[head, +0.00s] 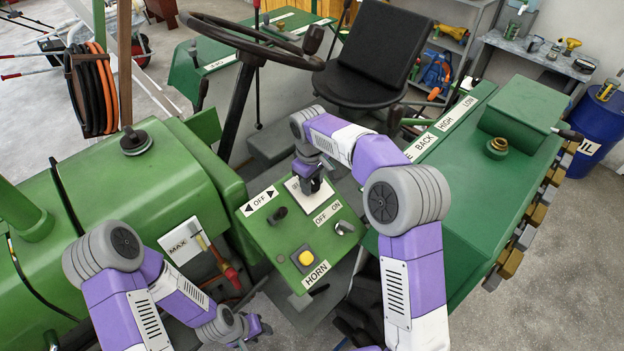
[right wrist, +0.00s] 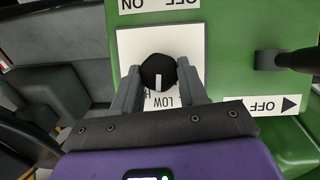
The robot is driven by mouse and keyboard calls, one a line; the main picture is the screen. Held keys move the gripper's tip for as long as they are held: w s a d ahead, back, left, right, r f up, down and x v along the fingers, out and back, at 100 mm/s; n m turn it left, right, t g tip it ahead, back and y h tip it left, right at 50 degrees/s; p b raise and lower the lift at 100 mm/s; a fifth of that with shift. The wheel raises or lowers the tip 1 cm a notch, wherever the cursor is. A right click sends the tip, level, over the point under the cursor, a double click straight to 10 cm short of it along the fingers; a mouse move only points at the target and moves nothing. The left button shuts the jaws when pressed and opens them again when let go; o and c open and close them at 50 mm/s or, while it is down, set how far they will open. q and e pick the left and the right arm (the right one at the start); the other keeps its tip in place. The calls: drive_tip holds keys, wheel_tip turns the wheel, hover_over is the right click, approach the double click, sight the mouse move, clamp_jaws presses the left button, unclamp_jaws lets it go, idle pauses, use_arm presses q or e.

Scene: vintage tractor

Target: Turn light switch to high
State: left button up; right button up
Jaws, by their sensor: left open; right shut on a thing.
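The light switch is a round black knob (right wrist: 158,72) with a white mark, on a white plate (right wrist: 128,45); the mark points down in the right wrist view. The lettering LOW shows on the plate below the knob; other letters are partly hidden by my gripper. My right gripper (right wrist: 158,85) is shut on the knob, one finger on each side. In the head view my right gripper (head: 311,186) covers the knob above the plate (head: 294,190) on the green control panel (head: 270,232). My left gripper (head: 258,332) is open and empty, low and left of the panel.
The panel also has a lever by the OFF arrow label (head: 278,214), an OFF/ON toggle (head: 344,227) and a yellow horn button (head: 305,258). The steering wheel (head: 250,42) and seat (head: 372,55) stand behind. A red-handled lever (head: 230,273) is near my left arm.

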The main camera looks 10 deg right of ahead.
drive_tip(key=shift+d+r+m+y+p, duration=0.15)
drive_tip(key=shift+m+y+p, duration=0.15)
drive_tip(key=shift+m+p, duration=0.35)
drive_tip(key=shift+w+m+g+y+p, duration=0.1)
drive_tip(key=shift+m+g+y+p, duration=0.3)
drive_tip(key=shift+m+p, duration=0.55)
drive_tip(key=shift+d+m+y+p, duration=0.15)
drive_tip(key=shift+m+y+p, duration=0.55)
drive_tip(key=shift+m, duration=1.2)
drive_tip(key=shift+y, duration=0.3)
drive_tip(key=o, duration=1.1)
drive_tip(key=shift+c, duration=0.2)
drive_tip(key=shift+g, duration=0.3)
drive_tip(key=v, duration=0.7)
drive_tip(key=shift+b, duration=0.3)
